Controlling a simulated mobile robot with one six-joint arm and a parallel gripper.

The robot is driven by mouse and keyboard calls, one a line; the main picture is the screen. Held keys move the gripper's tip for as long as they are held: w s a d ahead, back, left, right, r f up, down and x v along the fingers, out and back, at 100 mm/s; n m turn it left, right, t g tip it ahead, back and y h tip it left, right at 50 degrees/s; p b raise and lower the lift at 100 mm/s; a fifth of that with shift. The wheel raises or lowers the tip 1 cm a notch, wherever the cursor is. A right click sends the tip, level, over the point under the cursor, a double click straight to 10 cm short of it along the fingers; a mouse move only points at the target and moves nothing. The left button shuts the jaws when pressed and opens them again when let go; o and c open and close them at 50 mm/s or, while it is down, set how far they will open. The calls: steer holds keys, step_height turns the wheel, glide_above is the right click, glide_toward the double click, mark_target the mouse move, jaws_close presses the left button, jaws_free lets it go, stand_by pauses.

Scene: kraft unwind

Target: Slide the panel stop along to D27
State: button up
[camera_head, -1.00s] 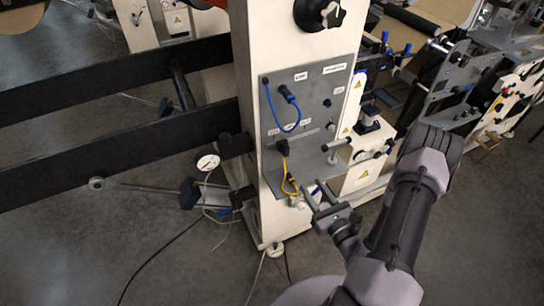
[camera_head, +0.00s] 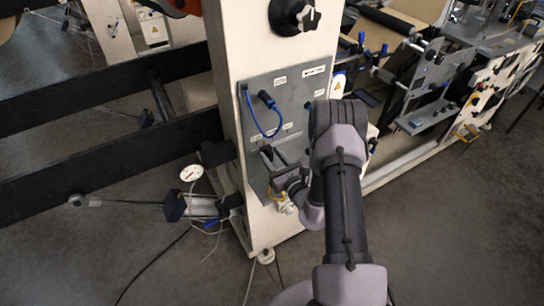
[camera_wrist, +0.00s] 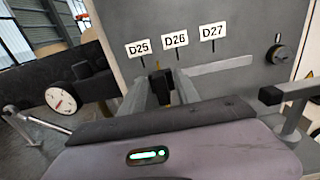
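My gripper (camera_wrist: 163,92) is at the grey panel (camera_wrist: 262,78), below its labels. In the wrist view, its two grey fingers stand apart, one on each side of a small black piece with yellow on it (camera_wrist: 166,86). I cannot tell whether the fingers touch it, or whether it is the panel stop. It sits below labels D25 (camera_wrist: 138,47) and D26 (camera_wrist: 175,40); label D27 (camera_wrist: 212,31) is farther right. A grey bar (camera_wrist: 222,66) runs right below D27. In the head view, my arm and gripper (camera_head: 273,163) hide the lower right of the panel.
A black knob (camera_wrist: 278,54) is on the panel at the right, with a grey handle with a black end (camera_wrist: 271,96) below it. A blue cable (camera_head: 259,126) loops on the upper panel. A round gauge (camera_head: 191,173) and black beams (camera_head: 110,148) are at the left.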

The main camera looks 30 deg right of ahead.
jaws_close()
stand_by(1.3)
